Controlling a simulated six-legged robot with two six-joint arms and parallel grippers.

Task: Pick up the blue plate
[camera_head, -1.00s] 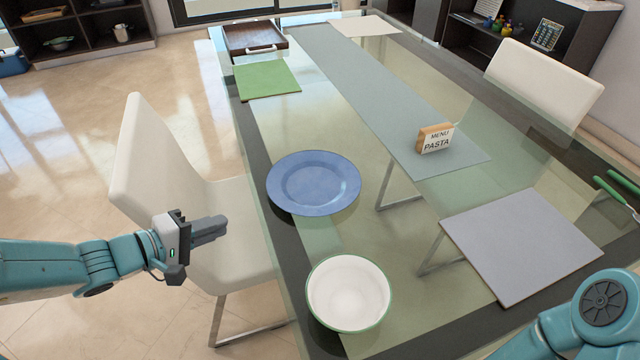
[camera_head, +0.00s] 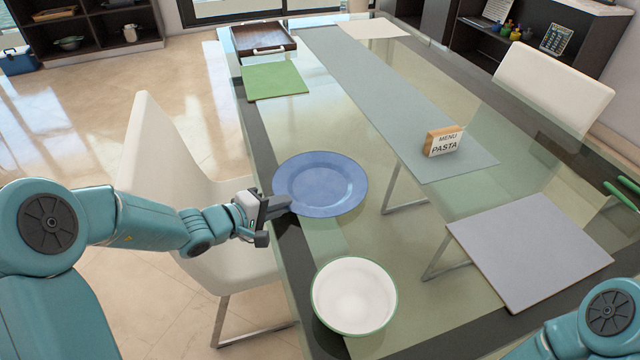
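The blue plate (camera_head: 320,184) lies flat on the glass table, near its left edge. My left gripper (camera_head: 283,204) is at the plate's near left rim, with its dark fingers pointing right. The fingertips overlap the rim in the picture, and I cannot tell whether they touch it. The fingers look close together, but the gap between them is not clear. My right gripper is out of view; only part of my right arm shows at the lower right.
A white bowl with a green rim (camera_head: 354,296) stands in front of the plate. A white chair (camera_head: 150,170) is left of the table, behind my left arm.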

